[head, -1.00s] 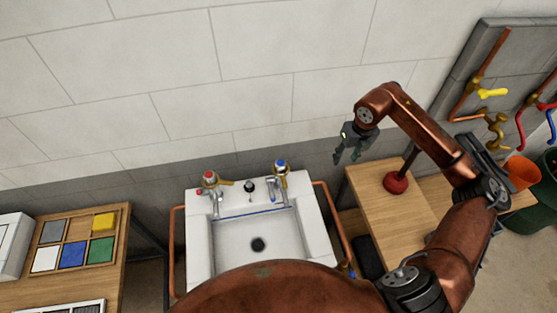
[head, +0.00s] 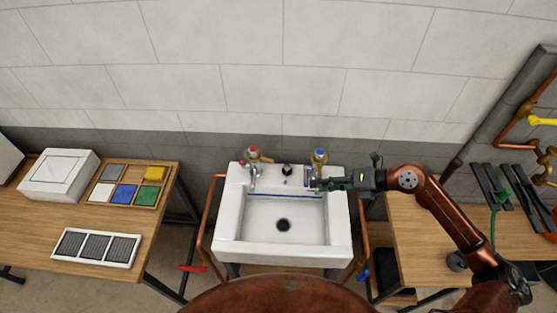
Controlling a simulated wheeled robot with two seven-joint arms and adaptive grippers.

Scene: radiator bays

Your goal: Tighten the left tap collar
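The left tap (head: 254,168) stands on the back left of the white sink (head: 232,229). It has a red top and brass-coloured parts at its upper end; the collar is too small to make out clearly. The right tap (head: 319,157) has a blue top. My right gripper (head: 318,184) reaches in from the right, low over the sink's back right, just in front of the right tap and apart from the left tap. Its fingers point left and overlap in this view, so their opening is unclear. My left gripper is not in view.
A wooden bench (head: 50,223) on the left holds a tray of coloured tiles (head: 105,172), a white box (head: 60,174) and a grille (head: 96,247). A right bench (head: 425,240) carries dark tools. Copper pipes (head: 213,213) flank the sink. The basin is clear.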

